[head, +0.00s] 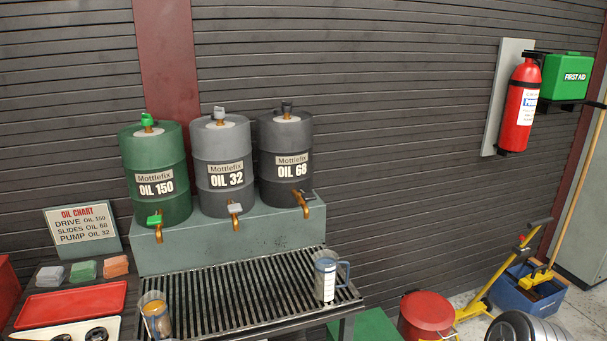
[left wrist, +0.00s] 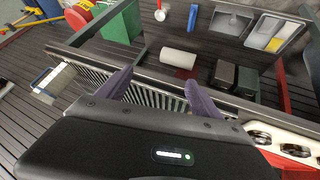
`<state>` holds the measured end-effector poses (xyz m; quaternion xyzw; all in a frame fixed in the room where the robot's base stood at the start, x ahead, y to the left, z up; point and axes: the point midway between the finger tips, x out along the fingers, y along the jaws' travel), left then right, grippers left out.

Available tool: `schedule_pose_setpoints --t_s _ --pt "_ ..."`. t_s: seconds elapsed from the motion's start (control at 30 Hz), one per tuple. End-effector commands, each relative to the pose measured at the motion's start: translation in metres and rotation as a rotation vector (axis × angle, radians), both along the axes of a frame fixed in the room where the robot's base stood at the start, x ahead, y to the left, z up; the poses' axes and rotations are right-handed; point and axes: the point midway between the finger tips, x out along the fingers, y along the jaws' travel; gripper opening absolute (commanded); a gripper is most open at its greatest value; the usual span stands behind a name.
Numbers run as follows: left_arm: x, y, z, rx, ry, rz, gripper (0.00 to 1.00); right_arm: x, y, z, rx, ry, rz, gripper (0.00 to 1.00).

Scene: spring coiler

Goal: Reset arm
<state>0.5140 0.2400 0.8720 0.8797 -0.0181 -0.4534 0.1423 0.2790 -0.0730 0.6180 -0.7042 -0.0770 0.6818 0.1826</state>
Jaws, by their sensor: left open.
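My left gripper (left wrist: 158,84) shows in the left wrist view, with two dark purple fingers apart and nothing between them. It is above the slatted grate (left wrist: 148,96), whose bars show between the fingers. The grate also shows in the head view (head: 235,297). Neither of my arms is in the head view. A clear measuring jug with a blue handle (head: 326,277) stands at the right end of the grate; a jug shows left of the fingers in the left wrist view (left wrist: 52,83). Another jug with amber contents (head: 156,316) stands at the grate's left end.
A green drum (head: 154,183), a grey drum (head: 226,176) and a dark drum (head: 286,170) stand on a grey-green stand (head: 257,238) behind the grate. A red tray (head: 72,304) and an oil chart (head: 84,231) are at left. A red canister (head: 427,315) is at lower right.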

Motion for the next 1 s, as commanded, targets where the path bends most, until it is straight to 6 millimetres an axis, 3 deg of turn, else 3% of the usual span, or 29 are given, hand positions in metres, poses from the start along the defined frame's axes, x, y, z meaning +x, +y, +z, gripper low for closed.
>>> schedule_pose_setpoints --t_s 0.03,0.13,0.2,0.3,0.4,0.5,0.6,0.7,1.0 --pt "-0.008 -0.02 -0.031 -0.03 0.032 -0.016 0.75 0.0 0.0 0.0 0.0 0.0 0.0 0.51" --pt "-0.033 -0.058 -0.092 -0.082 0.096 -0.032 0.75 0.0 0.0 0.0 0.0 0.0 0.0 0.51" --pt "-0.062 -0.083 -0.136 -0.109 0.164 -0.04 0.75 0.0 0.0 0.0 0.0 0.0 0.0 0.51" --pt "-0.113 -0.115 -0.187 -0.134 0.275 -0.052 0.75 0.0 0.0 0.0 0.0 0.0 0.0 0.51" --pt "-0.165 -0.138 -0.221 -0.152 0.393 -0.073 0.75 0.0 0.0 0.0 0.0 0.0 0.0 0.51" --pt "-0.205 -0.153 -0.241 -0.163 0.486 -0.105 0.75 0.0 0.0 0.0 0.0 0.0 0.0 0.51" --pt "-0.228 -0.163 -0.252 -0.167 0.539 -0.129 0.75 0.0 0.0 0.0 0.0 0.0 0.0 0.51" --pt "-0.236 -0.166 -0.255 -0.169 0.557 -0.138 0.75 0.0 0.0 0.0 0.0 0.0 0.0 0.51" --pt "-0.235 -0.167 -0.255 -0.169 0.555 -0.141 0.75 0.0 0.0 0.0 0.0 0.0 0.0 0.51"
